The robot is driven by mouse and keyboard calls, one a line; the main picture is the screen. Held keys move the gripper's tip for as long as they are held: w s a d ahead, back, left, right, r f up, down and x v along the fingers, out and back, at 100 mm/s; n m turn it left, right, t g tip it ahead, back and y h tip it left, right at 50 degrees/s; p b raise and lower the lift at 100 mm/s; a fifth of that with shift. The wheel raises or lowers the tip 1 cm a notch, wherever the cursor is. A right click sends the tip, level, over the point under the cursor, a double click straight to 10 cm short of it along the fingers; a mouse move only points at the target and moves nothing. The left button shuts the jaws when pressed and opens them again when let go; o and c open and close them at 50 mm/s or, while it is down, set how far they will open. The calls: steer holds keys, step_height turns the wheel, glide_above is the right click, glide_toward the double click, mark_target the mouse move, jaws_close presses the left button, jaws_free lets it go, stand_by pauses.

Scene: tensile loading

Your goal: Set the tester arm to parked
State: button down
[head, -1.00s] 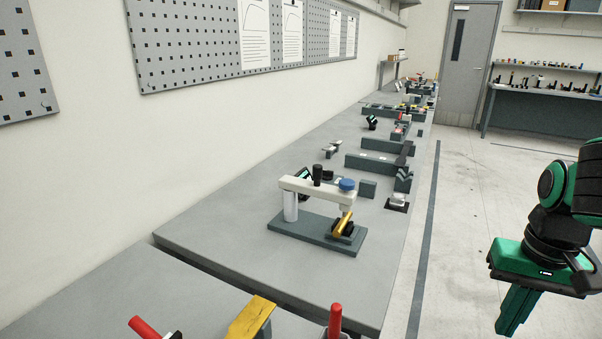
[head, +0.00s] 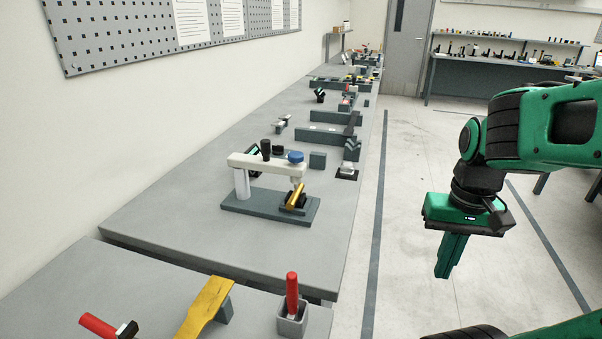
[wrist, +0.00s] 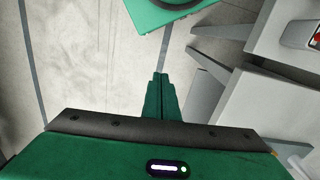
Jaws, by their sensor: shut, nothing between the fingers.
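The tester (head: 270,207) stands on the grey bench, with a dark base plate and a white column at its left. Its white tester arm (head: 262,163) reaches level across to the right over the base. The arm carries a black knob (head: 266,149) and a blue cap (head: 295,157). A yellow piece (head: 296,196) sits in a black holder under the arm's right end. My gripper (head: 442,272) hangs over the floor to the right of the bench, apart from the tester. Its green fingers are together and empty, also in the wrist view (wrist: 159,80).
The near bench holds a red-handled tool (head: 98,325), a yellow strip (head: 207,307) and a red handle in a grey cup (head: 291,315). Grey blocks (head: 325,137) and small devices stand farther along the bench. The floor (head: 400,200) right of the bench is open.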

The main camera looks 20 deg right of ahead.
stand_by(0.3)
steer(key=c, duration=2.3)
jaws_free()
steer(key=o, duration=0.8)
steer(key=shift+w+r, duration=0.3)
steer(key=shift+r, duration=0.25)
steer(key=shift+w+r, duration=0.25)
steer(key=shift+r, duration=0.25)
steer(key=shift+c, duration=0.2)
steer(key=w+r+n+t, duration=0.15)
steer(key=w+r, duration=0.25)
steer(key=w, duration=0.5)
steer(key=n+t, duration=0.3)
steer(key=n, duration=0.4)
glide_toward(265, 140)
steer(key=x, duration=1)
steer(key=shift+f, duration=0.15)
